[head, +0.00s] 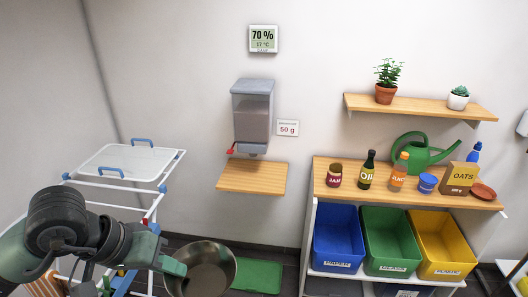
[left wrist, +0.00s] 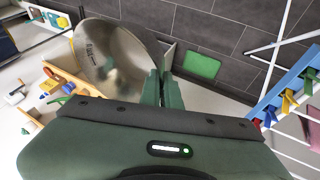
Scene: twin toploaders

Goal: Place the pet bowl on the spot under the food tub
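The pet bowl (head: 208,270) is a round metal bowl at the bottom of the head view. It also shows, large and tilted in the picture, in the left wrist view (left wrist: 112,50). My left gripper (head: 174,267) is at the bowl's left edge, its green fingers (left wrist: 160,86) closed on the rim. The food tub (head: 252,112) is a grey clear-walled dispenser with a red lever, fixed to the wall. A small wooden shelf (head: 252,177) is below it, bare. Lower, a green mat (head: 260,276) lies on the floor, also in the left wrist view (left wrist: 201,66). My right gripper is not in view.
A white drying rack (head: 130,160) stands at left, close to my left arm. At right a wooden-topped unit (head: 330,195) holds bottles, a jar, a box and a watering can, with blue, green and yellow bins below. A plant shelf (head: 420,106) is above.

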